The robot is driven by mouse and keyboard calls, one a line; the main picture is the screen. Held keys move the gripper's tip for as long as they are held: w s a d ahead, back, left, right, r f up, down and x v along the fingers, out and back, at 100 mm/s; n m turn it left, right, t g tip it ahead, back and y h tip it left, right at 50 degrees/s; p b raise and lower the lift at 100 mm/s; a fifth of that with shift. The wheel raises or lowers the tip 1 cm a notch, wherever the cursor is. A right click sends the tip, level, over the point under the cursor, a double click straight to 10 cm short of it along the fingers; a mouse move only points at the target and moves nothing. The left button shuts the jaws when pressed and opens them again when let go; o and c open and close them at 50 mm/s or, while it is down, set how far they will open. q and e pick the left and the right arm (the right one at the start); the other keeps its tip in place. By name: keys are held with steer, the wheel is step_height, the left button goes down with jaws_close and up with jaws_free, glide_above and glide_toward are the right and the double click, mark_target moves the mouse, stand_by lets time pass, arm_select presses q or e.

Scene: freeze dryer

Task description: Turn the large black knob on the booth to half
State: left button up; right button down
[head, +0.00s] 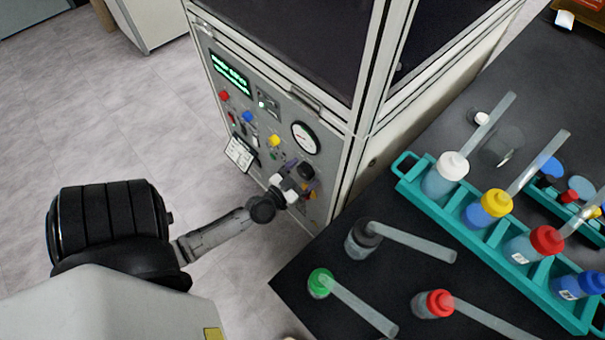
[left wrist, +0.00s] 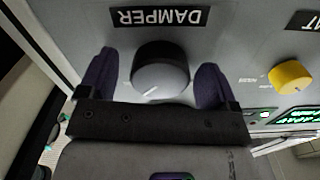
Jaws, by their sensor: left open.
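The large black knob (left wrist: 161,72) is on the booth's grey panel, beside a label reading DAMPER, upside down in the left wrist view. A white pointer line shows on its face. In the head view the knob (head: 305,170) is at the panel's lower right, partly hidden by my gripper. My left gripper (left wrist: 157,80) is open, with one dark purple finger on each side of the knob; I cannot tell whether they touch it. It also shows in the head view (head: 298,185). My right gripper is not in view.
The booth panel (head: 262,125) also has a yellow knob (head: 273,141), a blue knob (head: 247,117), a red button (head: 224,96), a round gauge (head: 305,137) and a green display (head: 230,73). A black table (head: 330,280) with bottles and a teal rack (head: 430,203) stands at right.

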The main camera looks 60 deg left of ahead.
arm_select(q)
steer(key=c, duration=0.9)
steer(key=n+p, duration=0.2)
steer(key=n, duration=0.1)
steer(key=shift+r, duration=0.15)
steer(key=n+p, duration=0.1)
steer(key=n, duration=0.2)
steer(key=shift+d+p, duration=0.1)
steer(key=shift+p, duration=0.2)
steer(key=shift+n+p, duration=0.4)
steer(key=shift+n, duration=0.9)
